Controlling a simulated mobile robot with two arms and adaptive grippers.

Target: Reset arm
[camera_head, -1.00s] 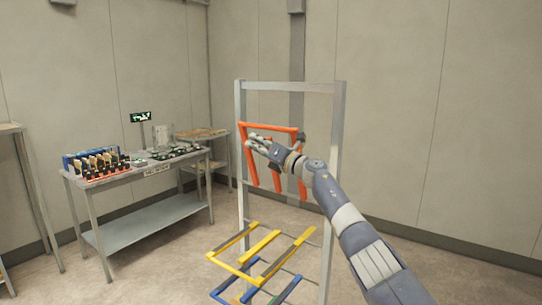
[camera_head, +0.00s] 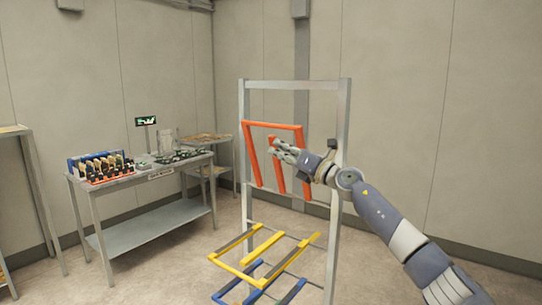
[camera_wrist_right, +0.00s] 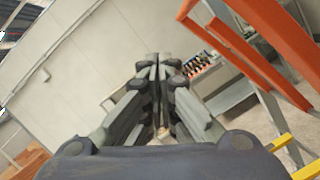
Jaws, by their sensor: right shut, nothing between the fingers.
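My right gripper (camera_head: 280,148) is shut and empty. In the head view it appears in front of the orange frame (camera_head: 274,124) on the grey metal rack (camera_head: 340,125), with my right arm reaching in from the lower right. The right wrist view shows the fingers (camera_wrist_right: 157,72) together with nothing between them. The orange bars (camera_wrist_right: 245,55) run along the right side of that view, beside the gripper. I cannot tell from the pictures whether the gripper touches the frame. My left gripper is not in view.
Yellow bars (camera_head: 262,246) and blue bars (camera_head: 264,281) stick out low on the rack. A grey table (camera_head: 150,225) at the left carries a blue-and-orange holder (camera_head: 100,168) and small parts. A shelf (camera_head: 12,132) stands at the far left edge. Floor between table and rack is clear.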

